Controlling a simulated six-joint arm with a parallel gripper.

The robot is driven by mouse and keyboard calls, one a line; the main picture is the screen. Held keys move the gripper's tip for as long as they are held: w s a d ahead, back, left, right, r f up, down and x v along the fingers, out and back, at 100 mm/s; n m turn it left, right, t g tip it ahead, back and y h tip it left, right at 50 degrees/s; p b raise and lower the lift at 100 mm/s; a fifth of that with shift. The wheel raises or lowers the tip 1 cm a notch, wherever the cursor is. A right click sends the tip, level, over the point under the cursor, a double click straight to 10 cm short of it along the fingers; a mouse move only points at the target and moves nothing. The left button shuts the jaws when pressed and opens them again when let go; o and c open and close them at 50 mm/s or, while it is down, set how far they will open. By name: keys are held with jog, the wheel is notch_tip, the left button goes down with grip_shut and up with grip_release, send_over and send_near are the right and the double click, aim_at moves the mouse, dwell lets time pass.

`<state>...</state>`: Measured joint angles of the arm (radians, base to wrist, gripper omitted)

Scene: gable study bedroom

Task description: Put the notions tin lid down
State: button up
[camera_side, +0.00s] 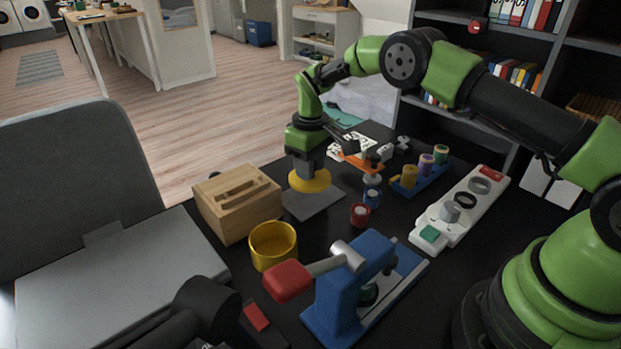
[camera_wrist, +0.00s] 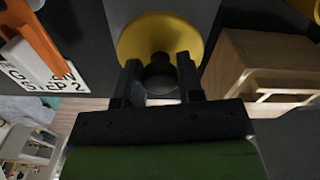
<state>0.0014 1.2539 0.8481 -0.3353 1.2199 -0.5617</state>
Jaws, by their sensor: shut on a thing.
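The yellow notions tin lid (camera_side: 310,183) is a round disc with a dark knob, under my gripper (camera_side: 308,169). My gripper is shut on the knob, which shows between the fingers in the wrist view (camera_wrist: 160,75). The yellow disc (camera_wrist: 150,28) looks about level, over the far part of a flat grey mat (camera_side: 316,205). I cannot tell whether it touches the mat. The open yellow tin (camera_side: 273,247) stands nearer the camera, left of the mat, with no lid on it.
A wooden box (camera_side: 237,205) with a handle stands close left of the lid. A blue press (camera_side: 350,290) with a red-ended lever is in front. Red (camera_side: 360,215) and blue (camera_side: 372,197) spools, an orange-handled tool (camera_side: 362,163) and a white strip (camera_side: 460,208) lie to the right.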

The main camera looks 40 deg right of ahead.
jog(key=shift+f, duration=1.65)
jog(key=shift+f, duration=0.15)
jog(key=o, duration=0.9)
